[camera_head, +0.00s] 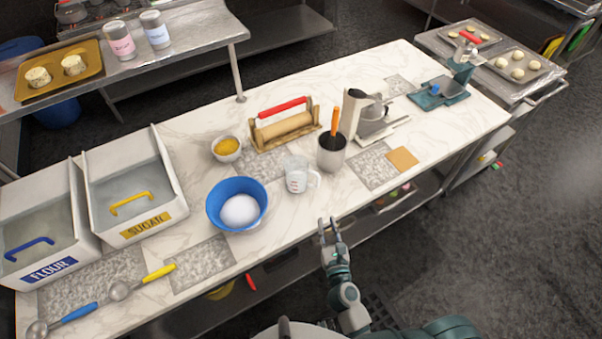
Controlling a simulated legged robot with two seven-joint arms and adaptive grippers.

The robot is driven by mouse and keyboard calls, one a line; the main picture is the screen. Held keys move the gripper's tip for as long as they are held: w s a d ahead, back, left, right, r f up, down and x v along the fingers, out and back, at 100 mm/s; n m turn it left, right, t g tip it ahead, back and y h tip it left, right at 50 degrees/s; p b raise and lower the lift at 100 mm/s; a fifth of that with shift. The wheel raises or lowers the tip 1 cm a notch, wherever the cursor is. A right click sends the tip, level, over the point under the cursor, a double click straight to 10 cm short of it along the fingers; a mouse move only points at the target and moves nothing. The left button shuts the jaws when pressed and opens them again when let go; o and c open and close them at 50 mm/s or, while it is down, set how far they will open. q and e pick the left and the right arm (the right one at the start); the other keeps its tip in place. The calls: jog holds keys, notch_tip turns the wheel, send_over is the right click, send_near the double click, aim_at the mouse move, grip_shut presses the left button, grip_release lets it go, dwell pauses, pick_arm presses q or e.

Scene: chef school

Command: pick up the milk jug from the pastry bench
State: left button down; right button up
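The milk jug (296,174) is a small clear measuring jug with red markings and pale contents. It stands upright on the marble-topped pastry bench (335,190), with its handle towards the right. My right gripper (328,224) is in front of the bench's near edge, below and slightly right of the jug in the picture. Its two fingers are apart with nothing between them, and it does not touch the jug. My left gripper is out of view.
A blue bowl (236,204) with white contents stands just left of the jug. Behind are a rolling pin on a stand (285,128) and a small yellow-filled bowl (227,148). Flour and sugar bins are left.

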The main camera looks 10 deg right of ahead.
aim_at(319, 185)
jog(key=w+p, duration=0.1)
jog(key=w, duration=0.9)
jog(key=shift+w+d+p, duration=0.1)
jog(key=shift+w+p, duration=0.2)
jog(key=shift+w, duration=0.05)
jog(key=w, duration=0.5)
jog(key=shift+w+d+f, duration=0.1)
jog(key=shift+d+f, duration=0.1)
jog(key=shift+f, duration=0.1)
grip_shut()
jog(key=shift+r, duration=0.1)
